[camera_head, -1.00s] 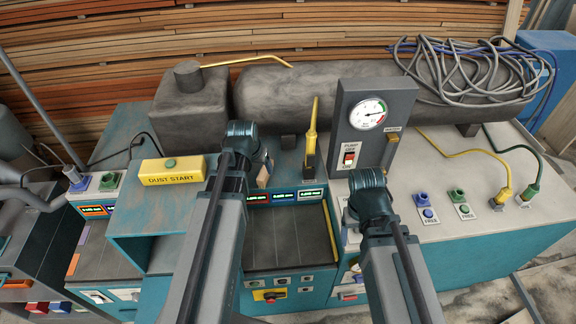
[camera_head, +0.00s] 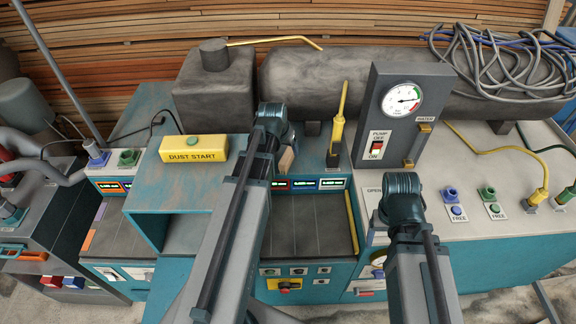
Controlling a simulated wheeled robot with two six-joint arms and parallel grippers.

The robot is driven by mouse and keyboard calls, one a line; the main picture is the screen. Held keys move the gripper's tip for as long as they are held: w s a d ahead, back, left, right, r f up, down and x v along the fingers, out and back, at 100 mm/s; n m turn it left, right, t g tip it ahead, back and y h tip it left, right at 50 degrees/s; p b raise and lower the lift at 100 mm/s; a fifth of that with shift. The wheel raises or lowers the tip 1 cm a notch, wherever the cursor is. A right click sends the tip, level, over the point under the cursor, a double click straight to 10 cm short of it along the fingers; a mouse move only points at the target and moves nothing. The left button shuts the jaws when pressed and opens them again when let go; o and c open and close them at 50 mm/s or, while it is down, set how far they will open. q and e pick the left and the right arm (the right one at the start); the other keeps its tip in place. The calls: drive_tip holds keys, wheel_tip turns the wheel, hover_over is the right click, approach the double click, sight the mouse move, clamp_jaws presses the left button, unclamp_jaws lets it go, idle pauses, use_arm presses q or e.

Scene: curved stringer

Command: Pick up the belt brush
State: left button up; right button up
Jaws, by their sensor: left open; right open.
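I cannot tell for certain which thing is the belt brush. A small tan, wooden-looking block (camera_head: 287,159) shows just right of my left wrist, partly hidden by it. A yellow upright tool (camera_head: 338,128) with a thin tip stands in a dark holder on the teal machine, right of that block. My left gripper (camera_head: 273,118) is over the machine beside the tan block, its fingers mostly hidden by the arm. My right gripper (camera_head: 402,190) is over the front of the pale panel, its fingers also hidden. Both are open, and I see nothing held.
A yellow DUST START box (camera_head: 194,148) sits on the teal housing at left. A gauge panel (camera_head: 398,112) with a pump switch stands right of the yellow tool. A dark tank (camera_head: 370,85) lies behind. Coiled hoses (camera_head: 490,60) rest at back right.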

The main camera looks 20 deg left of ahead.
sight(287, 155)
use_arm(q)
drive_tip(key=shift+b+x, duration=0.75)
drive_tip(key=shift+x, duration=0.7)
use_arm(e)
drive_tip(key=shift+f, duration=1.3)
use_arm(q)
drive_tip(key=b+x, duration=0.5)
drive_tip(key=shift+a+f, duration=0.15)
drive_tip(key=shift+a, duration=0.1)
use_arm(e)
wheel_tip(287, 155, down, 5)
drive_tip(key=shift+r, duration=0.1)
use_arm(q)
drive_tip(key=shift+f, duration=0.15)
use_arm(e)
drive_tip(key=shift+f, duration=0.2)
use_arm(q)
clamp_jaws()
